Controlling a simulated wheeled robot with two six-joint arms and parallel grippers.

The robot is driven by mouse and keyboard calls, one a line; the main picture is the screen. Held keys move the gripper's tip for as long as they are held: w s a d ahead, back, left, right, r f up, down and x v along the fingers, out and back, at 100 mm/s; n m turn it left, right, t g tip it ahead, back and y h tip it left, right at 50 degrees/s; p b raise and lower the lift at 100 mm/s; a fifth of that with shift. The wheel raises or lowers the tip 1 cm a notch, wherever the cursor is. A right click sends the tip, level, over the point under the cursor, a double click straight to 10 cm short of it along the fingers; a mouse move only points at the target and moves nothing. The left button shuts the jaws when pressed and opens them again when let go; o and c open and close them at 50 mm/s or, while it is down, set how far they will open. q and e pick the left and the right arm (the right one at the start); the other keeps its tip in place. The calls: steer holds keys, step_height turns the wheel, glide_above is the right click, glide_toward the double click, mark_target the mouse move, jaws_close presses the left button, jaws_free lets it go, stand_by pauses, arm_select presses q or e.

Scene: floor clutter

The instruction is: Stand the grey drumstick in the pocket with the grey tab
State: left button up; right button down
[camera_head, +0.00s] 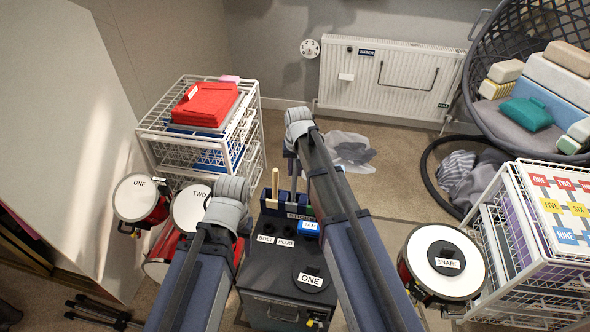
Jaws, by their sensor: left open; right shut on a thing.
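A dark blue stick holder (283,209) with a label starting "STIC" stands on the black box. A tan stick (275,184) stands upright in its left part. My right gripper (291,158) points down above the holder, shut. A thin dark grey upright piece (293,184) below it appears to be the grey drumstick, close over or in the holder's right part; I cannot tell which. The pocket with the grey tab cannot be made out; my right arm covers part of the holder. My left gripper (240,232) is open at the box's left, mostly hidden by its wrist.
Drums ONE (135,198) and TWO (190,210) stand left, drum SNARE (430,280) right. Wire racks (150,128) stand on both sides. Carpet is free behind the holder.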

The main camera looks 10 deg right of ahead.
steer(key=shift+f+b, duration=1.65)
steer(key=shift+f, duration=0.25)
steer(key=c, duration=0.7)
jaws_free()
steer(key=shift+o, duration=0.2)
steer(key=shift+r, duration=0.1)
steer(key=r+p, duration=0.5)
steer(key=s+r+p, duration=0.1)
steer(key=r+p, duration=0.1)
steer(key=p, duration=0.1)
steer(key=shift+r, duration=0.35)
steer(key=shift+f, duration=0.1)
